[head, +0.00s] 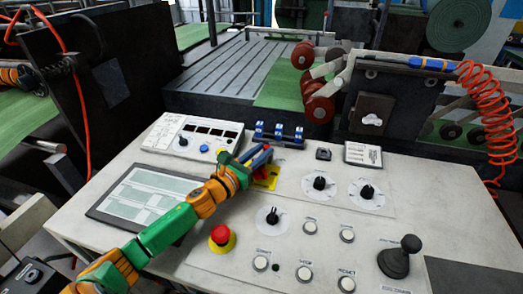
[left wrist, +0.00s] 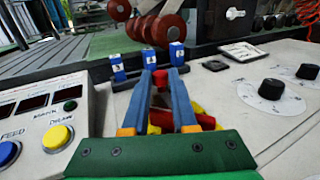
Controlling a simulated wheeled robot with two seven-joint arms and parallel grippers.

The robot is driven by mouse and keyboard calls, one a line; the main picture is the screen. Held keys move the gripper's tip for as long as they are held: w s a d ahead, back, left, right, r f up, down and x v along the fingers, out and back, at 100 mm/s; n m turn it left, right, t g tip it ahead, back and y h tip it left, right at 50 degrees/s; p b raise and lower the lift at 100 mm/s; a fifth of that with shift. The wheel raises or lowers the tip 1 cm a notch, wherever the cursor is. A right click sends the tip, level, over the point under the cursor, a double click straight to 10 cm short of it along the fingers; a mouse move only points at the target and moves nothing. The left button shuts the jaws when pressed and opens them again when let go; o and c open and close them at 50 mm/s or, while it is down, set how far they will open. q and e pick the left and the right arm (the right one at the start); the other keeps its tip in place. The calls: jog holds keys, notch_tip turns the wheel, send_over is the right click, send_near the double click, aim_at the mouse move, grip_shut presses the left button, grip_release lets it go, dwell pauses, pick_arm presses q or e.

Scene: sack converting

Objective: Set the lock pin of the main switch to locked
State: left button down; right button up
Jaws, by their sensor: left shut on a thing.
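The main switch shows as a yellow plate (head: 266,182) with red parts on the sloped console, partly hidden by my left gripper. My left gripper (head: 264,155) reaches over it from the lower left. In the left wrist view its two blue fingers (left wrist: 163,78) close in on a small red piece (left wrist: 160,80), which appears to be the lock pin. More red and yellow of the switch (left wrist: 196,108) shows behind and between the fingers. The pin's setting cannot be made out. My right gripper is not in view.
Behind the switch stands a row of blue blocks (head: 279,132). A meter box (head: 192,138) is at the left, black rotary knobs (head: 319,184) at the right. A red emergency stop (head: 222,236), several push buttons and a joystick (head: 400,257) are nearer the front.

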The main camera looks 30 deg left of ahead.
pick_arm(q)
jog(key=c, duration=0.7)
grip_release()
jog(key=shift+d, duration=0.1)
jog(key=shift+s+f, duration=0.1)
jog(key=shift+s, duration=0.1)
jog(key=s, duration=0.2)
jog(key=s+b, duration=0.1)
jog(key=s+a, duration=0.1)
jog(key=s, duration=0.1)
jog(key=shift+s, duration=0.85)
